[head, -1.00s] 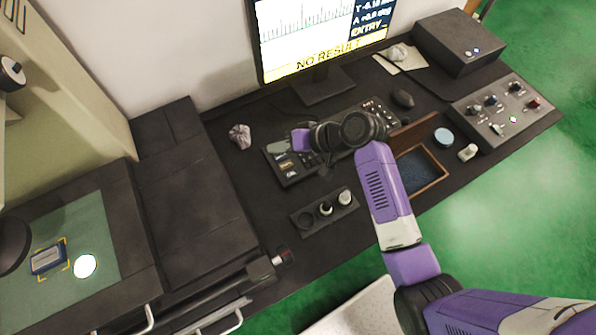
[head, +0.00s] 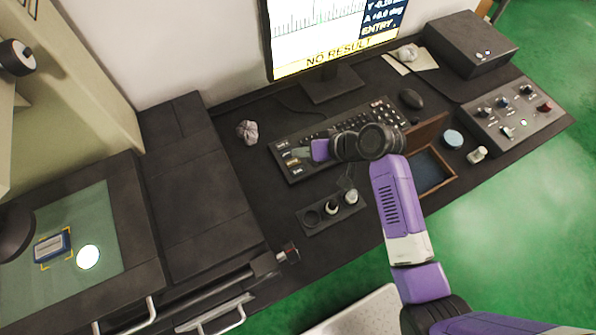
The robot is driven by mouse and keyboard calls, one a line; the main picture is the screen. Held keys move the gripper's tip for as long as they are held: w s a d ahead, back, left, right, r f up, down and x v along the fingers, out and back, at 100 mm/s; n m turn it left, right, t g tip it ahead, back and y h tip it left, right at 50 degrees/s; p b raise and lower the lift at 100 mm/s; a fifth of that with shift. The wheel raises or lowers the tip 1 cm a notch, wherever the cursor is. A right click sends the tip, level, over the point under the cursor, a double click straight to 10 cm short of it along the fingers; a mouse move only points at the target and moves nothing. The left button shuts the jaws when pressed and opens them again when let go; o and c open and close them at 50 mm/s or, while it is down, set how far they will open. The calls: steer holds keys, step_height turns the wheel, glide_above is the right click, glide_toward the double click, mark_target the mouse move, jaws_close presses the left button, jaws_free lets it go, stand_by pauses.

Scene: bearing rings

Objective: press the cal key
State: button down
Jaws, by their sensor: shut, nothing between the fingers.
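The dark keyboard (head: 322,166) lies on the desk below the monitor. Several larger labelled keys (head: 292,163) form a column at its left end; their lettering is too small to read, so I cannot tell which one is the cal key. My gripper (head: 300,153) is shut and empty, over the left part of the keyboard just right of that column. Its fingertips look grey and hide some keys beneath. I cannot tell whether they touch a key. My purple arm and dark wrist cover the middle of the keyboard.
The monitor (head: 330,40) reads "NO RESULT" and "ENTRY". A holder (head: 318,217) with round pieces stands in front of the keyboard. An open wooden box (head: 437,187), a mouse (head: 411,98) and a knob panel (head: 515,115) are to the right. Crumpled paper (head: 247,131) lies to the left.

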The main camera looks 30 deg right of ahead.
steer(key=b, duration=0.4)
glide_above(301, 173)
step_height(301, 173, down, 5)
steer(key=shift+f, duration=0.1)
steer(key=shift+f+b, duration=0.9)
steer(key=shift+f, duration=0.2)
stand_by(0.8)
steer(key=shift+f, duration=0.45)
steer(key=shift+f+b, duration=0.3)
stand_by(0.7)
steer(key=shift+r, duration=0.1)
steer(key=shift+r+p, duration=0.65)
steer(key=shift+p, duration=0.15)
step_height(301, 173, up, 5)
steer(key=p, duration=0.4)
steer(key=shift+p, duration=0.35)
